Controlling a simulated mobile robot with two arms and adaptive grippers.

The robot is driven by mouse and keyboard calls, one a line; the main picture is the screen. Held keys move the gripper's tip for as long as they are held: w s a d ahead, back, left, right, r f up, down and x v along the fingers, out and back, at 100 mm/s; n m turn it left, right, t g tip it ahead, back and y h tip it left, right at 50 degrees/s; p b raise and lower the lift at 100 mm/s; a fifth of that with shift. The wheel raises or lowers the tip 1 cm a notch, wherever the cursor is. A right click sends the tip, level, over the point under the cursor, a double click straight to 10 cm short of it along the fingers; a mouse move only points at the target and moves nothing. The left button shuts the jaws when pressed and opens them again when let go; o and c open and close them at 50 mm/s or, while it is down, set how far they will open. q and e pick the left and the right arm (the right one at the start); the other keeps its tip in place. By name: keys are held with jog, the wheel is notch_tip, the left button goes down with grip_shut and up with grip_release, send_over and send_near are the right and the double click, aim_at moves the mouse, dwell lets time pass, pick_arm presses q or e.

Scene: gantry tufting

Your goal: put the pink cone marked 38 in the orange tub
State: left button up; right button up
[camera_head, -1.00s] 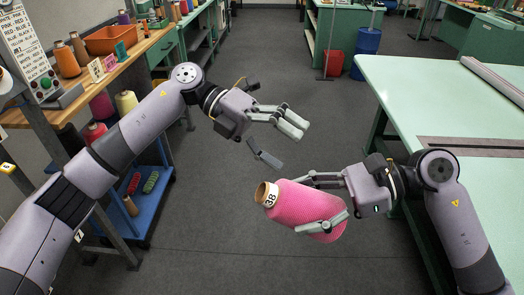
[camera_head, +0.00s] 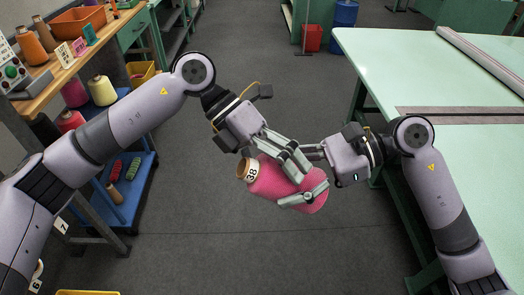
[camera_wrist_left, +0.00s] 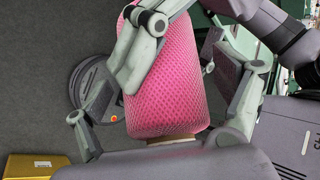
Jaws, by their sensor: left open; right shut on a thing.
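The pink cone marked 38 (camera_head: 268,181) lies tilted across my right gripper, its tan end and white 38 label facing left. My right gripper (camera_head: 305,183) is shut on the cone's right part. My left gripper (camera_head: 288,158) is open, its fingers reaching over the cone near the right gripper's fingers. In the left wrist view the cone (camera_wrist_left: 165,95) stands between the left gripper's spread fingers; whether they touch it I cannot tell. A right-gripper finger crosses the cone there. The orange tub (camera_head: 78,20) sits on the wooden bench at the upper left.
The wooden bench (camera_head: 100,42) also holds thread cones and small number cards. A blue shelf (camera_head: 125,205) with spools stands below it. A yellow container edge (camera_head: 88,292) shows at the bottom left. A pale green table (camera_head: 400,75) is on the right. The floor between is clear.

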pick_arm(q)
jog(key=shift+x, duration=0.8)
jog(key=shift+c, duration=0.3)
jog(key=shift+f, duration=0.15)
jog(key=c, duration=1.2)
jog(key=o, duration=1)
jog(key=shift+c, duration=0.2)
jog(key=shift+o, duration=1.4)
